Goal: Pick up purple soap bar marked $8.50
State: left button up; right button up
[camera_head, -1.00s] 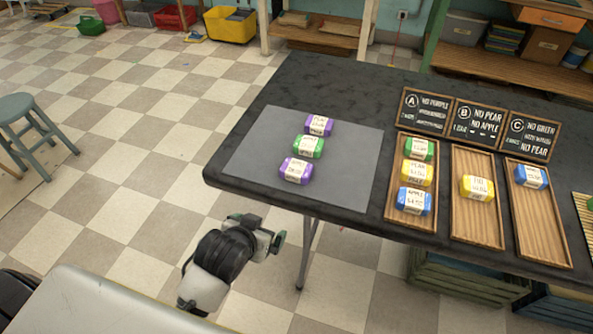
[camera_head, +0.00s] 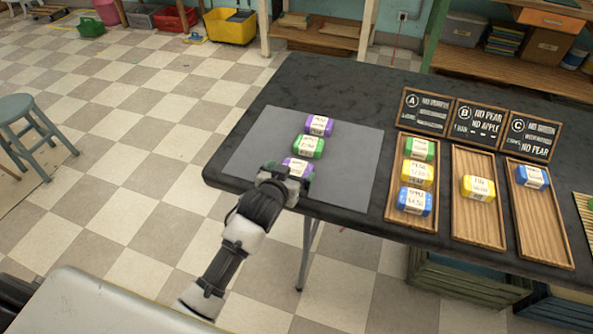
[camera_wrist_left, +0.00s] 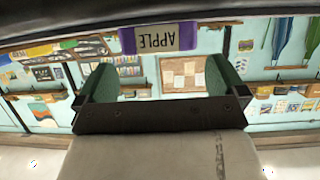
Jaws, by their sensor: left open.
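Two purple soap bars lie on the grey mat (camera_head: 346,172), with a green bar (camera_head: 309,147) between them. The back purple bar (camera_head: 319,125) is in full view. The front purple bar (camera_head: 298,166) is partly hidden by my left gripper (camera_head: 287,177), which is at its near side. I cannot read the prices on either label. In the left wrist view, a purple bar (camera_wrist_left: 128,41) with an upside-down "APPLE" label is ahead of my open left gripper (camera_wrist_left: 161,77). Nothing is between its green finger pads. My right gripper is not in view.
Three wooden trays stand on the right of the dark table (camera_head: 330,82). The left tray (camera_head: 396,209) holds green, yellow and blue bars, the middle tray (camera_head: 477,222) a yellow one, the right tray (camera_head: 541,232) a blue one. Small chalkboards (camera_head: 477,126) stand behind them.

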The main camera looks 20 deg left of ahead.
aim_at(297, 167)
pick_arm(q)
jog(key=x, duration=0.3)
jog(key=shift+w+f, duration=0.2)
jog(key=shift+f, duration=0.15)
jog(key=c, duration=0.8)
jog(key=shift+r, duration=0.1)
